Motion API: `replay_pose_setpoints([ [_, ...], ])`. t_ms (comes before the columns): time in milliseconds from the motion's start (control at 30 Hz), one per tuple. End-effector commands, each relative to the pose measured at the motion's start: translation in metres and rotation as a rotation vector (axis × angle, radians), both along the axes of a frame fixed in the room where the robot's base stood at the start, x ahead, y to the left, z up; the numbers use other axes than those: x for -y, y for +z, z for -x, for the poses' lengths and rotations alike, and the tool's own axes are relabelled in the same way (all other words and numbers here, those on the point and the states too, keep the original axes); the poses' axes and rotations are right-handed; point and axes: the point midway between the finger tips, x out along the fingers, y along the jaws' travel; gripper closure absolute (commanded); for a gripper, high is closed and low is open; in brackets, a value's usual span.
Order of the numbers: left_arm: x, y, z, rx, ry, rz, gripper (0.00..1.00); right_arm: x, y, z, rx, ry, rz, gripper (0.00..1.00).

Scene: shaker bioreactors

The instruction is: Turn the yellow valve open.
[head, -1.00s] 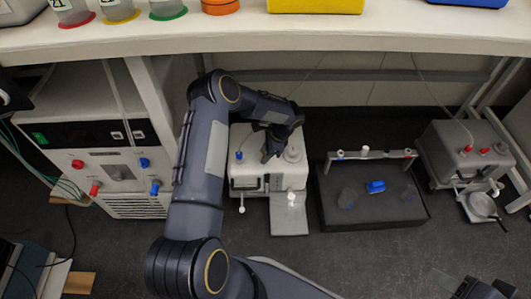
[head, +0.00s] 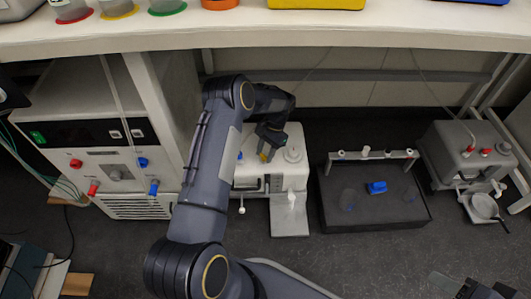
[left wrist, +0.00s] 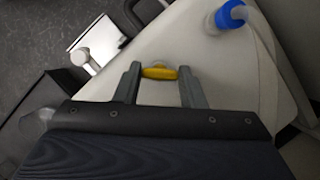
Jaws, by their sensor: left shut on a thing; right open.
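The yellow valve (left wrist: 159,72) is a small yellow handle on top of a white box-shaped device (head: 247,176) on the floor under the bench. In the left wrist view it lies crosswise between the two fingers of my left gripper (left wrist: 158,86), which is shut on it. In the head view my left gripper (head: 268,150) points down at the device's top, and a bit of the yellow valve (head: 263,157) shows beside the fingers. My right gripper (head: 478,289) is at the bottom right edge, partly cut off, open and away from the devices.
A blue-capped tube fitting (left wrist: 231,14) stands near the valve. A dark shaker platform (head: 340,214) with a blue piece is to the right, and a grey device (head: 455,150) is farther right. A control cabinet (head: 90,140) stands left. The bench edge (head: 330,38) overhangs behind.

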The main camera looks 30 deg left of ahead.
Motion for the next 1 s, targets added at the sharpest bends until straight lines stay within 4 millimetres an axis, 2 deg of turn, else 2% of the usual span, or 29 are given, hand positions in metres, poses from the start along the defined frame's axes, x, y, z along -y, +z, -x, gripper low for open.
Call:
replay_pose_setpoints([
  [600, -0.0043, 0.0008, 0.0006, -0.001, 0.563, -0.001, 0.86, 0.0, 0.0005, 0.0, 0.0, 0.0, 0.0, 0.52],
  [1000, -0.005, 0.0006, 0.0013, -0.002, 0.77, 0.0, 0.86, 0.0, 0.0029, 0.0, 0.0, 0.0, 0.0, 0.52],
])
